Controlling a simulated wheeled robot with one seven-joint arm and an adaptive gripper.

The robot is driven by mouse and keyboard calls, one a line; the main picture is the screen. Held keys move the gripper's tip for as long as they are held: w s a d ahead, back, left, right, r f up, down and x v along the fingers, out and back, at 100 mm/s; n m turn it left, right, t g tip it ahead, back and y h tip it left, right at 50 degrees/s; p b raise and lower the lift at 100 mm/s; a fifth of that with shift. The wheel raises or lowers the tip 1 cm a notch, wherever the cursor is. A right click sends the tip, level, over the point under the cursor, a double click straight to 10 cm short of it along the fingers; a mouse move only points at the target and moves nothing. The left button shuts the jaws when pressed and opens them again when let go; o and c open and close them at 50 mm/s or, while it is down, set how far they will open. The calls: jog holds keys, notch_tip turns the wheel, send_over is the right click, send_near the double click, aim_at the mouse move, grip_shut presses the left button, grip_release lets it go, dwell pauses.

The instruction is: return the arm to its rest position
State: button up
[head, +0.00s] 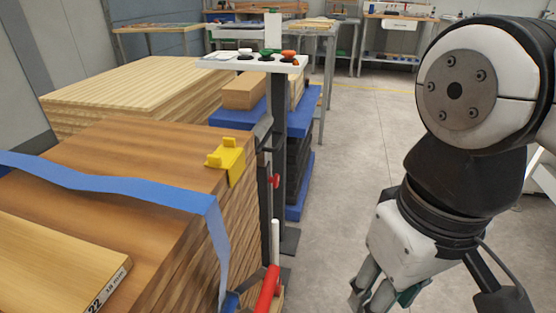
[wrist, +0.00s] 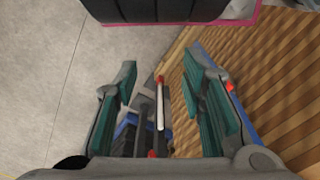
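My arm hangs at the right of the head view, with my gripper (head: 375,290) pointing down over the grey floor, to the right of the wood stack. Its lower end is cut off by the bottom edge there. In the wrist view my gripper (wrist: 162,95) shows two teal-padded fingers spread wide apart. Nothing is held between them. Beyond the gap, a white rod with a red tip (wrist: 160,100) and some dark and blue parts are seen lower down, apart from the fingers.
A wood board stack (head: 150,150) with blue strap (head: 110,188) and yellow clip (head: 229,158) stands left. A post carries a grey panel with coloured buttons (head: 250,62). A red handle (head: 267,290) is at the stack's front corner. Floor (head: 355,140) right of the post is clear.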

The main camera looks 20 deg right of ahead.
dwell(0.3)
notch_tip(320, 180, up, 31)
jog(key=t+p, duration=0.4)
jog(key=p, duration=2.5)
jog(key=shift+d+f, duration=0.15)
jog(key=shift+d, duration=0.1)
